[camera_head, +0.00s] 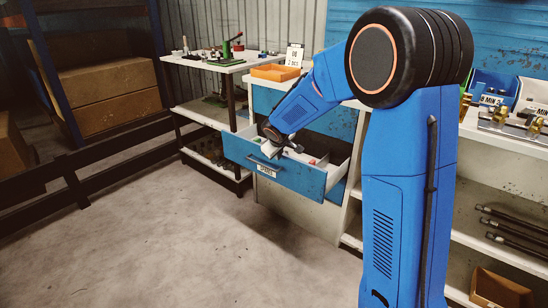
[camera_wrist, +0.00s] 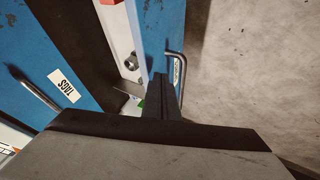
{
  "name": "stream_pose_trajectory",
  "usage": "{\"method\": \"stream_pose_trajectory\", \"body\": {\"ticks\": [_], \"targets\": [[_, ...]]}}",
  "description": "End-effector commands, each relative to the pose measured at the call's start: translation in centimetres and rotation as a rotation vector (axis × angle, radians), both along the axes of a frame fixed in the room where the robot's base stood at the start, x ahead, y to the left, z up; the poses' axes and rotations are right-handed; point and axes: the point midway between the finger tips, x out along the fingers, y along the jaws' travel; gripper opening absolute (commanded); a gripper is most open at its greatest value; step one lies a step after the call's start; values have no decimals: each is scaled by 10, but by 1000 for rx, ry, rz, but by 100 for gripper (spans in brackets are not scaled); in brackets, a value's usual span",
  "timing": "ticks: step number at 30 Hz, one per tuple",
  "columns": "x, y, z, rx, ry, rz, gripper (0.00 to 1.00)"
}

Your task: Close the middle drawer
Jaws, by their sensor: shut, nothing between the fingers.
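The open drawer (camera_head: 285,175) sticks out of the cabinet, below a closed blue drawer front. It has a blue front, a dark bar handle and a white label. In the wrist view, its front (camera_wrist: 160,35) runs down to my fingers, with its handle (camera_wrist: 178,70) beside them and part of the pale interior on the left. My gripper (camera_head: 272,152) is at this drawer, near the top of its front. It is shut and empty; its dark fingers (camera_wrist: 163,95) overlap the drawer front's near end. I cannot tell if they touch it.
An orange tray (camera_head: 275,72) and a sign stand on the cabinet top. A shelf unit (camera_head: 205,110) with small parts stands to the left. The floor (camera_head: 190,240) before the drawer is clear.

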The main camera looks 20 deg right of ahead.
Motion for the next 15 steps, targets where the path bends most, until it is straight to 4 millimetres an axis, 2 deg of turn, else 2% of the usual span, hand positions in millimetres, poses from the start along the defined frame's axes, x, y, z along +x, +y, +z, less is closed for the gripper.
{"method": "stream_pose_trajectory", "body": {"ticks": [15], "targets": [[4,-5,1,0,-1,0,0]]}}
